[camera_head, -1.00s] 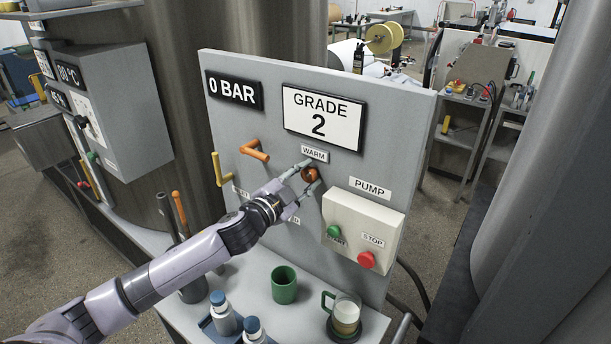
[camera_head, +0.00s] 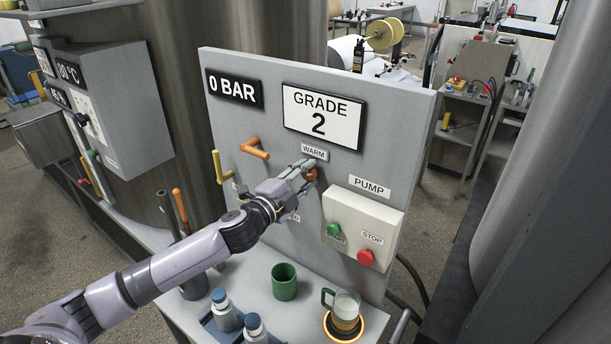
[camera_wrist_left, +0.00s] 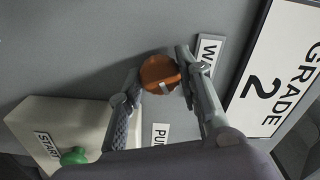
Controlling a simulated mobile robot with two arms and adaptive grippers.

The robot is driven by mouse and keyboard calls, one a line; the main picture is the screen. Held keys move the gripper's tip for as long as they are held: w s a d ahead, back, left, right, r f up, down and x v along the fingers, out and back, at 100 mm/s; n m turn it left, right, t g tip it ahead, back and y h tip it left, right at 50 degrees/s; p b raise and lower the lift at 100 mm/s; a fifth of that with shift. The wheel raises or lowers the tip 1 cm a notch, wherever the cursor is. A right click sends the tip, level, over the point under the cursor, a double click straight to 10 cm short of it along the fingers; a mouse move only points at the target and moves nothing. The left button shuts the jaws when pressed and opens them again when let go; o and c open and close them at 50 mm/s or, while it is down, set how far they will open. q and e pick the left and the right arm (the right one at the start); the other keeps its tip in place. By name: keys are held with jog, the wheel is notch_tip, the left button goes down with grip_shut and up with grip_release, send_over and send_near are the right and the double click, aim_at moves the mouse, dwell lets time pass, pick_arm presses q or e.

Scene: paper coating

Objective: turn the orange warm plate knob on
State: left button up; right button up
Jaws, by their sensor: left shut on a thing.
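The orange knob (camera_head: 311,175) is on the grey panel, just below the WARM label (camera_head: 314,152). My left gripper (camera_head: 307,172) is at the knob, with its fingers shut on it. In the left wrist view the knob (camera_wrist_left: 160,74) shows a pale pointer mark and sits between the two fingertips (camera_wrist_left: 158,68). The warm plate (camera_head: 344,334) on the bench below has a lit orange ring, and a glass mug (camera_head: 345,309) stands on it. My right gripper is not in view.
The pump box (camera_head: 362,228) with a green START button (camera_head: 334,230) and red STOP button (camera_head: 365,257) is below right of the knob. Orange (camera_head: 255,153) and yellow (camera_head: 217,165) handles are to its left. A green cup (camera_head: 284,282) and blue-capped bottles (camera_head: 222,310) stand on the bench.

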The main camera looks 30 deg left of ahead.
pick_arm(q)
jog(key=o, duration=1.2)
jog(key=shift+s, duration=0.1)
jog(key=s, duration=0.4)
jog(key=s+a, duration=0.1)
jog(key=s, duration=0.6)
jog(key=shift+s+a, duration=0.3)
jog(key=shift+s, duration=0.05)
jog(key=shift+f, duration=0.1)
